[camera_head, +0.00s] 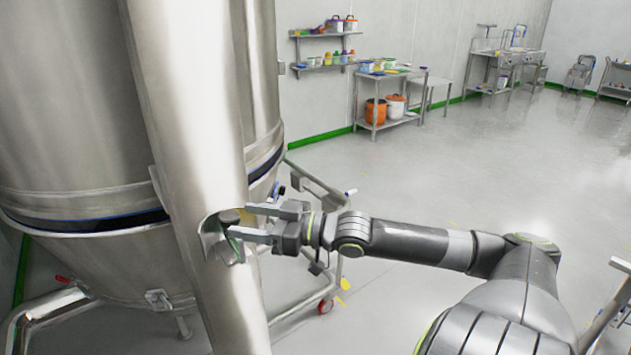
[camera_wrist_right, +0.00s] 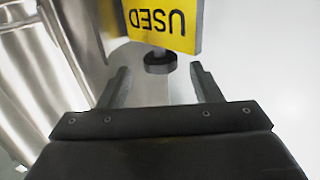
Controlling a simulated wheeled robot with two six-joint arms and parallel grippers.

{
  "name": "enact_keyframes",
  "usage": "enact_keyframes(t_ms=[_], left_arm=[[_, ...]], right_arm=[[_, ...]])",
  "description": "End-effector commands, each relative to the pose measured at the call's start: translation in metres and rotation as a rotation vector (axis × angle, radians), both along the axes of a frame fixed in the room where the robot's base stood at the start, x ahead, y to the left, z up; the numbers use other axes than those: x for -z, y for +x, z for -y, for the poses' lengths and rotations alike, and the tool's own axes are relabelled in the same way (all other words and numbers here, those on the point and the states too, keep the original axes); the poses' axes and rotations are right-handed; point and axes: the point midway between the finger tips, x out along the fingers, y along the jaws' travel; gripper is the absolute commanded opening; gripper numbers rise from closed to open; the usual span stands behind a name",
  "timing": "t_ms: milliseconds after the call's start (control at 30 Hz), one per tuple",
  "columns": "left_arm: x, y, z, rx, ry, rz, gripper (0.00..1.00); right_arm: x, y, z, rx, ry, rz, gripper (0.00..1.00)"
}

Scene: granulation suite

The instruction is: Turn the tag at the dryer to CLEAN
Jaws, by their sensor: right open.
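The dryer (camera_head: 70,110) is the large steel vessel filling the left of the head view. In the right wrist view a yellow tag (camera_wrist_right: 165,20) reads USED, upside down, cut off by the top edge. A round black knob (camera_wrist_right: 160,63) sits at the tag's lower edge in that picture. My right gripper (camera_head: 250,222) is open and empty at the steel column by the dryer. In the wrist view its fingertips (camera_wrist_right: 158,72) lie on either side of the knob, with gaps showing. In the head view the yellow face is not visible. My left gripper is not in view.
A thick steel column (camera_head: 185,90) stands in front of the vessel, close to my right gripper. A wheeled steel frame (camera_head: 335,245) is behind the gripper. Shelves and a steel table (camera_head: 390,75) with buckets stand at the far wall. The floor to the right is open.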

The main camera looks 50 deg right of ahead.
Motion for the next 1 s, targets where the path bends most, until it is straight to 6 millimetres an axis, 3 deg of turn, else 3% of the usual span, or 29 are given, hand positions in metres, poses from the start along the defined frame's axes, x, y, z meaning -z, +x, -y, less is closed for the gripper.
enact_keyframes(t_ms=[33,333,700,1000], left_arm=[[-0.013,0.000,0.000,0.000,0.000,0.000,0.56],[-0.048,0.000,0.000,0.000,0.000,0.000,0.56],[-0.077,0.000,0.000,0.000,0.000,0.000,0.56],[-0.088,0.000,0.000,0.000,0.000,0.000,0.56]], right_arm=[[-0.005,-0.006,0.003,0.001,-0.003,-0.006,0.58],[-0.005,-0.039,0.020,-0.002,-0.002,-0.007,0.58],[-0.003,-0.084,0.044,-0.002,-0.001,-0.007,0.58],[-0.001,-0.110,0.058,-0.003,-0.002,-0.002,0.58]])
